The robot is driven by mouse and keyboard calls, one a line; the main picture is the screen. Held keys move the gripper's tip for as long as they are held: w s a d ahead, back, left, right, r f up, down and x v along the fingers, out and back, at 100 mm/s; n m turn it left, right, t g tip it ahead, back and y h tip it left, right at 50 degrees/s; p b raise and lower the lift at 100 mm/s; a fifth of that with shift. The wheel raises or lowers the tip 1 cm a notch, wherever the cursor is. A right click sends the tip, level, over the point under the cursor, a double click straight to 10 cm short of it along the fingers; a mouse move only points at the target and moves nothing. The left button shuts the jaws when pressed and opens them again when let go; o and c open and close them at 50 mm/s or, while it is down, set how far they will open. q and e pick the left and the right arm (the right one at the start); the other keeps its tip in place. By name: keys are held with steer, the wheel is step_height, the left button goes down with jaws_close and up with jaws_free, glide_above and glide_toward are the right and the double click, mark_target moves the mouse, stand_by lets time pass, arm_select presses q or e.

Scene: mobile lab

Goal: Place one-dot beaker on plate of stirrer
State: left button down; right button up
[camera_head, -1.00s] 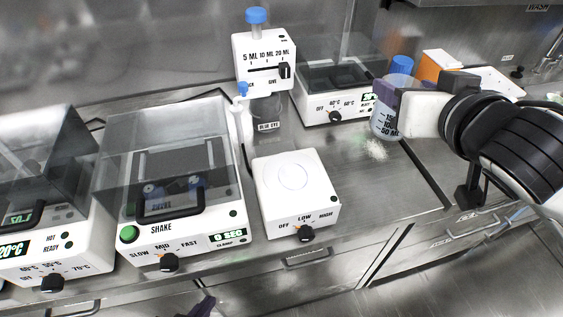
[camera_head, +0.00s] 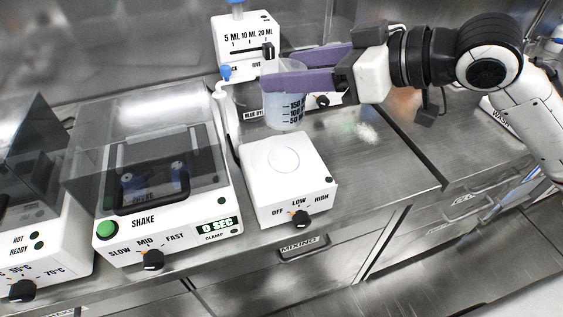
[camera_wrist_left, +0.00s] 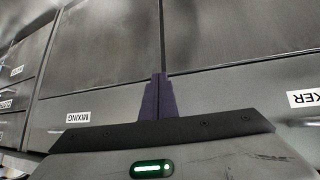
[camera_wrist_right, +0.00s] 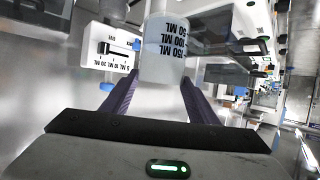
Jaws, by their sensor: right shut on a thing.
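A clear beaker (camera_head: 285,112) with black volume marks is held in my right gripper (camera_head: 276,72), high behind the stirrer's back edge. It looks upright, and no dot shows on it. The right wrist view also shows the beaker (camera_wrist_right: 165,62) between the purple fingers of my right gripper (camera_wrist_right: 160,88). The stirrer (camera_head: 284,193) is a white box with a bare plate (camera_head: 275,157) marked by a thin circle and a knob at the front. My left gripper (camera_wrist_left: 158,96) is shut and empty in the left wrist view, before the drawer fronts.
The shaker (camera_head: 160,185) with a clear lid stands left of the stirrer. A dispenser (camera_head: 246,45) with a slider stands behind, with a blue-capped nozzle (camera_head: 225,72) nearby. Another device with a black knob is partly hidden behind the beaker. Bare counter (camera_head: 385,165) lies right of the stirrer.

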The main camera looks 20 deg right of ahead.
mark_target(300, 118)
steer(key=shift+s+a+r+n+g+y, duration=0.15)
steer(key=shift+r+n+g+y, duration=0.2)
steer(key=shift+r, duration=0.25)
steer(key=shift+s+f+b, duration=0.1)
steer(key=shift+f+b, duration=0.15)
steer(key=shift+b, duration=0.15)
step_height(300, 118, down, 9)
steer(key=shift+f+b, duration=0.15)
steer(key=shift+b, duration=0.9)
steer(key=o, duration=1.5)
steer(key=shift+f, duration=0.1)
steer(key=shift+c, duration=0.2)
